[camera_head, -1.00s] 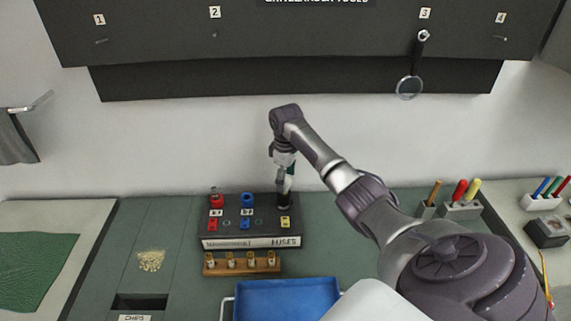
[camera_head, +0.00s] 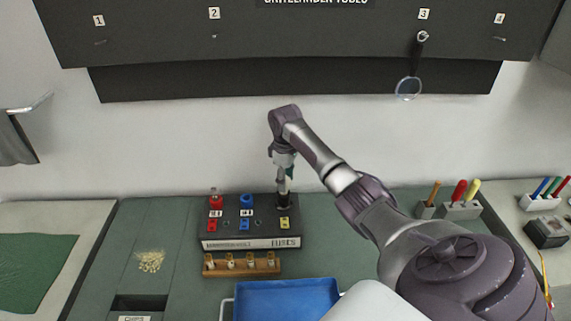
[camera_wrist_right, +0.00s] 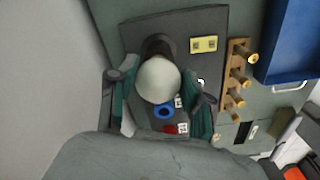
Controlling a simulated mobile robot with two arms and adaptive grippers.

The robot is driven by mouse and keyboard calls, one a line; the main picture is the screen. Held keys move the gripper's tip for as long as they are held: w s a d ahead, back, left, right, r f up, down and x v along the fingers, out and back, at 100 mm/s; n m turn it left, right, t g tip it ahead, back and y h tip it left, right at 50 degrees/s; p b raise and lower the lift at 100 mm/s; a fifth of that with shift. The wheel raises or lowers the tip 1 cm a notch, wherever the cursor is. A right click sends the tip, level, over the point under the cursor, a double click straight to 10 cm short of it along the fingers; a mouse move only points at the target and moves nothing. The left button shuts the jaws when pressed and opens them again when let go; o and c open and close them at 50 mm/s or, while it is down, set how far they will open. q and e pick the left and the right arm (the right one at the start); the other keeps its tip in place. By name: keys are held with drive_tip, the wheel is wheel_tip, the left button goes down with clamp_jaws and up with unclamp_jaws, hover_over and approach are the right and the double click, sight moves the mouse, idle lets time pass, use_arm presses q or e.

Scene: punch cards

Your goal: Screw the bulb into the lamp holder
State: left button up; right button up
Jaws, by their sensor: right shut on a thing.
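The white round bulb (camera_wrist_right: 158,80) shows in the right wrist view between the two fingers of my right gripper (camera_wrist_right: 163,92), which is shut on it. The black lamp holder (camera_wrist_right: 157,46) shows partly behind the bulb. In the head view the right gripper (camera_head: 285,184) points down over the dark lamp holder (camera_head: 284,204), at the back right of the dark fuse box (camera_head: 216,236). The bulb's base is hidden, so I cannot tell how deep it sits in the holder. My left gripper is not in view.
The box top carries red, blue (camera_head: 246,200) and yellow (camera_head: 284,223) parts. A wooden rack (camera_head: 242,272) with several small fuses stands in front, then a blue tray (camera_head: 287,300). A magnifier (camera_head: 408,88) hangs on the back board. The bench left of the box is mostly clear.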

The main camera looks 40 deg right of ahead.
drive_tip(key=m, duration=0.6)
drive_tip(key=shift+a+m, duration=0.25)
drive_tip(key=shift+m, duration=0.15)
drive_tip(key=m, duration=0.6)
drive_tip(key=shift+a+m, duration=0.1)
drive_tip(key=shift+m, duration=0.2)
drive_tip(key=o, duration=1.3)
drive_tip(key=shift+w, duration=0.1)
drive_tip(key=shift+r, duration=4.45)
